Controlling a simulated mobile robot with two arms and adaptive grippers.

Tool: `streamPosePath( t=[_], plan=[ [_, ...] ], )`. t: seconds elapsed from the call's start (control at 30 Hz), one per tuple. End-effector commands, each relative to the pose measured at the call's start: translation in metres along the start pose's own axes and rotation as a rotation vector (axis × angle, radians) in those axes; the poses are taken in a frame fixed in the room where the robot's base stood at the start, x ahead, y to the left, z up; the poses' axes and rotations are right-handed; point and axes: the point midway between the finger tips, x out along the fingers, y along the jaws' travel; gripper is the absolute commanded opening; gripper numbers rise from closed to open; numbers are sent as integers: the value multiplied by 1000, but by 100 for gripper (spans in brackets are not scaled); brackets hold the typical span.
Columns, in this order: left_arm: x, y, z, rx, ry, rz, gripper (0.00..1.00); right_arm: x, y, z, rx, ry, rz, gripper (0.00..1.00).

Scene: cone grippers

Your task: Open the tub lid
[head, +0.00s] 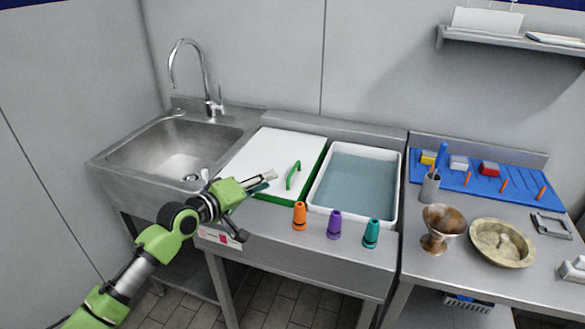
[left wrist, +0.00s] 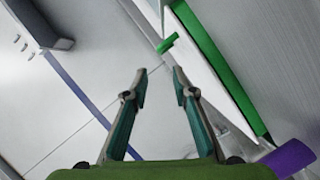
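The white lid (head: 262,150) with a green edge and a green arched handle (head: 293,175) lies flat on the steel counter, left of a white tub (head: 401,185) of bluish water. What is under the lid is hidden. My left gripper (head: 270,177) is above the lid's front part, just left of the handle and apart from it. In the left wrist view its two fingers (left wrist: 159,84) are spread with nothing between them. The handle (left wrist: 167,43) shows beyond the fingertips, beside the lid's white surface and green edge (left wrist: 222,68). My right gripper is not in view.
An orange cone (head: 299,217), a purple cone (head: 334,224) and a teal cone (head: 371,234) stand along the front edge. A steel sink (head: 185,150) is at left. A metal goblet (head: 441,227) and a bowl (head: 502,243) stand on the right table.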

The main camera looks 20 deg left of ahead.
Motion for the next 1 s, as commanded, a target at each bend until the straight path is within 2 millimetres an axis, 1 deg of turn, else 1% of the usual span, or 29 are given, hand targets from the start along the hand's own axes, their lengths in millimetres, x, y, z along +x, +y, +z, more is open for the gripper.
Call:
streamPosePath(
  t=[0.03,0.1,0.2,0.27,0.4,0.5,0.7,0.83,1.0],
  plan=[
    [10,2,-1,-3,1,2,25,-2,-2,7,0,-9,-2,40],
    [24,2,-1,-3,1,3,25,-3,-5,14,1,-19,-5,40],
    [43,2,-1,-3,1,3,25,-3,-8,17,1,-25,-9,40],
    [54,2,-1,-1,1,1,25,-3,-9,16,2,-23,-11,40],
    [77,1,-1,-2,1,2,25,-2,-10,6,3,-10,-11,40],
    [91,1,0,0,0,0,25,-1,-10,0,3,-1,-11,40],
    [109,1,0,-1,1,1,25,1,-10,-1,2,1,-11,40],
    [113,0,0,1,0,0,25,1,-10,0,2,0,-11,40],
    [114,1,0,1,0,1,25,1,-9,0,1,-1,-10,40]
  ],
)
